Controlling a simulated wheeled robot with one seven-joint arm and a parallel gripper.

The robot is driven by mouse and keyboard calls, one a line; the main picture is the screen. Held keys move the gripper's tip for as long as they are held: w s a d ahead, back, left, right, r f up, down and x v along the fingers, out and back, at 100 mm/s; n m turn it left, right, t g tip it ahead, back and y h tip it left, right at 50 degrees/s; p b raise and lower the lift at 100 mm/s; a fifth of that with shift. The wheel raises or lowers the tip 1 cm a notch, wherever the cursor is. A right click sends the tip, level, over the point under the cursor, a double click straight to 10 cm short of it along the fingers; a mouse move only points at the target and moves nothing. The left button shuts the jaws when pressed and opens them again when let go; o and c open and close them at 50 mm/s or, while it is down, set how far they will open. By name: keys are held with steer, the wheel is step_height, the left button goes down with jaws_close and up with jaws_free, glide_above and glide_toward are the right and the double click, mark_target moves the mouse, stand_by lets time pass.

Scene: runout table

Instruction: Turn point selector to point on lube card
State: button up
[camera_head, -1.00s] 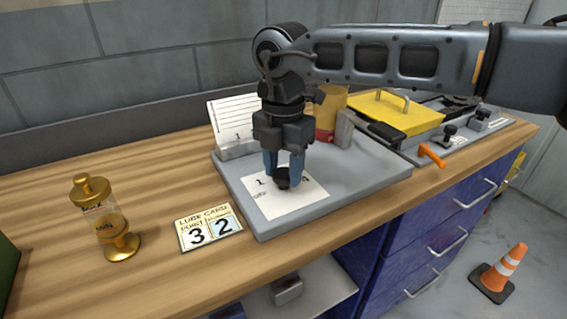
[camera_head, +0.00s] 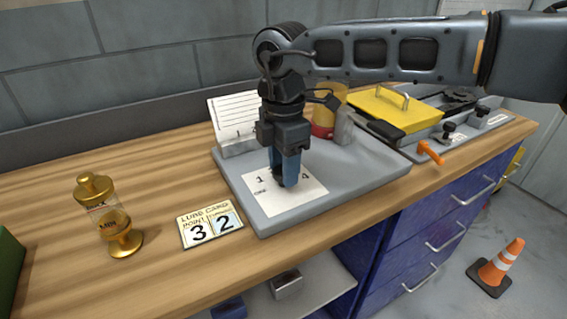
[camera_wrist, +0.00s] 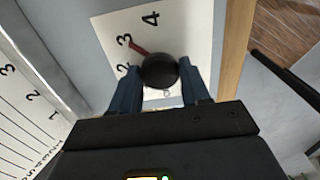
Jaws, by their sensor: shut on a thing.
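The point selector is a round black knob (camera_wrist: 159,71) with a red pointer on a white dial plate (camera_wrist: 185,25). In the wrist view the pointer aims up-left at the numeral 3, between 2 and 4. My gripper (camera_head: 284,184) is shut on the knob, with one blue finger on each side of it. In the head view the fingers hide most of the knob and the pointer. The dial plate (camera_head: 305,197) lies on a grey panel.
A brass oiler (camera_head: 108,215) stands at the left of the bench. A white lined card (camera_head: 235,117) stands at the panel's back edge. A yellow-and-red container (camera_head: 329,108) stands behind my gripper. A yellow-lidded case (camera_head: 395,108) is at right. Bare wood (camera_head: 150,180) lies between oiler and panel.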

steer(key=shift+r, duration=0.1)
steer(key=o, duration=1.1)
steer(key=shift+c, duration=0.2)
step_height(320, 180, up, 8)
steer(key=shift+f+b, duration=0.15)
steer(key=shift+b, duration=0.2)
